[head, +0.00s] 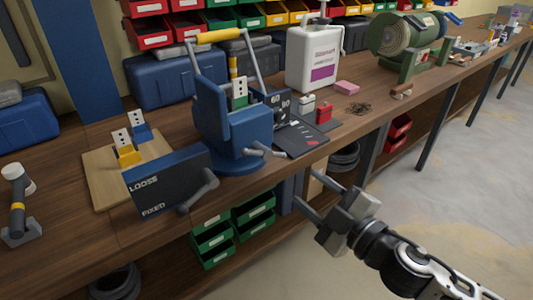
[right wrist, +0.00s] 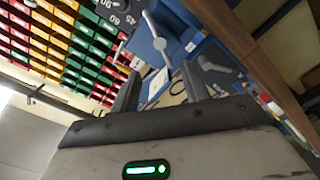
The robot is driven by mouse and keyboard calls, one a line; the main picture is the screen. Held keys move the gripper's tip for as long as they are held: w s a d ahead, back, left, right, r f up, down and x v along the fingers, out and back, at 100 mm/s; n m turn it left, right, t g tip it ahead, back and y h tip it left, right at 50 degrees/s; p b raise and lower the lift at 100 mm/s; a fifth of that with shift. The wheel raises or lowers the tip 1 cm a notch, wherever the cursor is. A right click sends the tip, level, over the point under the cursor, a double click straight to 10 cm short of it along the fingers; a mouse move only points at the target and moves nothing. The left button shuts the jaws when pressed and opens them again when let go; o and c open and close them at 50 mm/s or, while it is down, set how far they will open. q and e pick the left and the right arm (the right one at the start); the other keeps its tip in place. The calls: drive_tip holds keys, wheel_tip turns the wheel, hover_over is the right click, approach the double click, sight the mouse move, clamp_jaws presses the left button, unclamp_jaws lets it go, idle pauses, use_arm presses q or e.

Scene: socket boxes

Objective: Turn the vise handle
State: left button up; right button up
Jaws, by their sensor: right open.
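A blue vise-like device (head: 235,130) stands on the workbench in the head view, with a yellow-gripped bar (head: 218,36) over it. A short grey handle (head: 263,151) sticks out at its front right. A dark panel marked LOOSE and FIXED (head: 160,182) stands beside it, with a grey lever (head: 199,190) at its right end. I cannot tell for sure which one is the vise handle. My right gripper (head: 306,189) is open and empty, in front of the bench edge, apart from both. In the right wrist view, grey handles (right wrist: 207,64) show beyond the open fingers (right wrist: 158,78). My left gripper is out of view.
A wooden board (head: 95,175) with small blocks lies left of the device. A white jug (head: 312,58), a pink block (head: 347,87) and a green machine (head: 408,40) stand farther right. Green bins (head: 212,240) sit under the bench. The floor right of the bench is clear.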

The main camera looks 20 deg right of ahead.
sight(269, 156)
drive_tip(key=p+x, duration=0.2)
drive_tip(key=x, duration=1.2)
drive_tip(key=shift+w+a, duration=0.1)
drive_tip(key=shift+w, duration=0.1)
drive_tip(key=c, duration=1)
drive_tip(key=n+p, duration=0.1)
drive_tip(key=n, duration=0.4)
drive_tip(key=shift+f, duration=0.1)
